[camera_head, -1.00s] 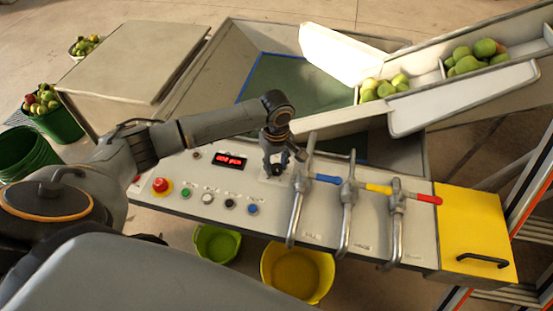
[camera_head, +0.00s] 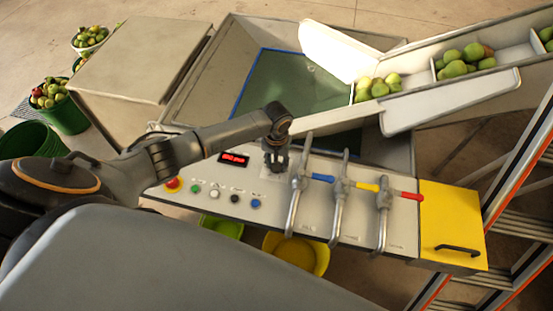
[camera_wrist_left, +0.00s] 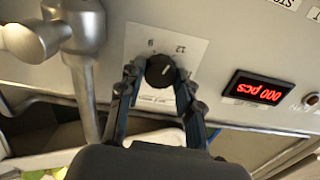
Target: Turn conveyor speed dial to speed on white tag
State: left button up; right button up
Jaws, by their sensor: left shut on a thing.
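The conveyor speed dial (camera_wrist_left: 160,71) is a round black knob on a white number plate (camera_wrist_left: 190,46) on the grey control panel. In the left wrist view, a 12 and another number, hard to read, show above the knob. My left gripper (camera_wrist_left: 158,80) is shut on the dial, one finger on each side of it. In the head view, the left gripper (camera_head: 276,163) is at the panel and hides most of the dial. A white shape (camera_wrist_left: 156,136) shows below the fingers; no writing is readable on it. My right gripper is not in view.
Metal levers with blue, yellow and red (camera_head: 412,196) handles stand right of the dial. A red display (camera_head: 234,159) and several buttons, including a red stop button (camera_head: 173,184), are to the left. A yellow box (camera_head: 452,225) ends the panel. A conveyor with pears (camera_head: 378,86) is behind.

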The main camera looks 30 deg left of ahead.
pick_arm(q)
jog(key=shift+s+m+p, duration=0.1)
jog(key=shift+m+p, duration=0.2)
jog(key=shift+m, duration=0.7)
jog(key=o, duration=1.2)
jog(key=shift+c, duration=0.2)
jog(key=shift+r, duration=0.15)
notch_tip(320, 180, up, 12)
jog(key=shift+f, duration=0.25)
